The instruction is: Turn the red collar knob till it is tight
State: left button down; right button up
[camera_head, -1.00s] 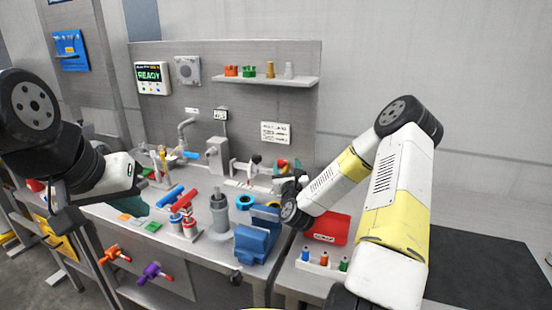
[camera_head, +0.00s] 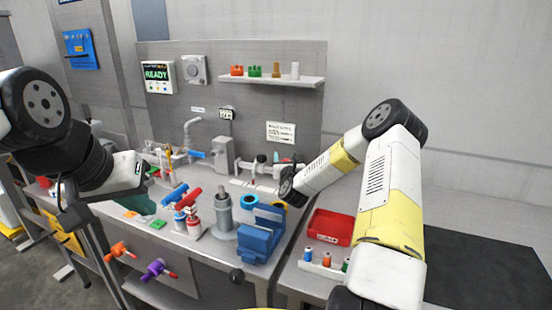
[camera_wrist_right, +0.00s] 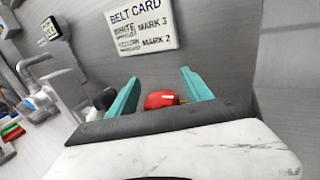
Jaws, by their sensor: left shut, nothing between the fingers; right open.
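The red knob (camera_wrist_right: 161,99) shows in the right wrist view as a rounded red shape between the two teal fingers of my right gripper (camera_wrist_right: 160,78). The fingers stand apart, one on each side of it; I cannot tell whether either touches it. Its lower part is hidden behind the dark edge of my gripper. In the head view my right wrist hides most of this spot by the pipework at the back of the bench. My left gripper (camera_head: 141,204) is shut and empty, over the left part of the bench, away from the knob.
A grey pipe with a black ball knob (camera_head: 261,158) runs along the back wall. A red tray (camera_head: 331,227) lies right. A belt card (camera_wrist_right: 142,25) hangs above.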

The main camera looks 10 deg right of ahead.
jog(key=shift+w, duration=0.15)
grip_shut()
jog(key=shift+n+y, duration=0.3)
jog(key=shift+y, duration=0.2)
jog(key=shift+a+n+g+y, duration=0.2)
jog(key=shift+n+y, duration=0.7)
jog(key=shift+y, duration=0.5)
jog(key=shift+a+n+g+y, duration=0.25)
jog(key=shift+n+y, duration=0.65)
jog(key=shift+y, duration=0.5)
jog(key=shift+a+n+g+y, duration=0.2)
jog(key=shift+n+y, duration=0.7)
jog(key=shift+y, duration=0.5)
jog(key=shift+a+y, duration=0.1)
jog(key=shift+y, duration=0.2)
grip_release()
